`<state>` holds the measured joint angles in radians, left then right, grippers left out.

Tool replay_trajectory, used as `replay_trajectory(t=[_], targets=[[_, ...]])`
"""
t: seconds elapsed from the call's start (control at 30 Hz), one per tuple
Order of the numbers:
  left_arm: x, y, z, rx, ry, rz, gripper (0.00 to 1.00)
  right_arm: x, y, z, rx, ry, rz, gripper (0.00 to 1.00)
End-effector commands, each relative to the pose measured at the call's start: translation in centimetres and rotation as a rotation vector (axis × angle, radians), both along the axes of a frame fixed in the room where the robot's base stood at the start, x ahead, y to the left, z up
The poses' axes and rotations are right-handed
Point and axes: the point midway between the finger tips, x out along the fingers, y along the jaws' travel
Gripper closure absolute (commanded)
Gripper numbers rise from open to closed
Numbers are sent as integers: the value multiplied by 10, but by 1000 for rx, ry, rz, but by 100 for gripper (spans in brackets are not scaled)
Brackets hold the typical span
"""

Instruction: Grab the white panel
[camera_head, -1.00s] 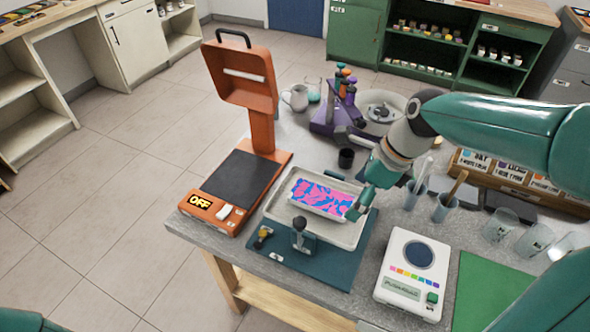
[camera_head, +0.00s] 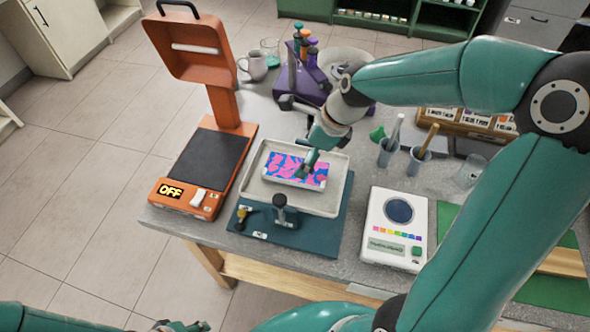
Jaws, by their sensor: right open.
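The white panel (camera_head: 285,181) lies in a pale shallow tray (camera_head: 322,203). Its top carries a pink and blue pattern, and its white side shows along the front. My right gripper (camera_head: 306,167) is open over the panel's right half and covers part of its far edge. I cannot tell whether the fingers touch the panel. Part of my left gripper (camera_head: 180,326) shows at the bottom edge; its fingers are mostly cut off.
The tray rests on a teal board (camera_head: 328,235) with a dark post (camera_head: 283,212) in front. An orange stand (camera_head: 215,150) is left, a white scale (camera_head: 396,229) right. Behind are a purple rack (camera_head: 300,80) and a jug (camera_head: 254,66). Cups (camera_head: 418,161) stand right of the gripper.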

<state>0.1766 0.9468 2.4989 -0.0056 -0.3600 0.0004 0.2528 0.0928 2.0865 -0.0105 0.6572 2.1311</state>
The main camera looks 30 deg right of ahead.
Motion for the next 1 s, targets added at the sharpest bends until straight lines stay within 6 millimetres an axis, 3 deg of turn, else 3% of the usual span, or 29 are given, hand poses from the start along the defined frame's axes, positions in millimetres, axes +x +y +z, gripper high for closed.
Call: replay_trajectory(t=[0.17, 0.43, 0.73, 0.77, 1.0], targets=[[0, 0, 3, 0, 0, 0, 60, 2, 3, -10, 1, 3, 2, 0], [0, 0, 8, 0, 0, 0, 60, 11, 12, -45, 1, 3, 2, 0], [0, 0, 8, 0, 0, 0, 60, 14, 13, -51, -1, -1, 2, 0], [0, 0, 8, 0, 0, 0, 60, 14, 13, -51, -1, -1, 2, 2], [0, 0, 8, 0, 0, 0, 60, 14, 13, -51, -1, -1, 2, 42]])
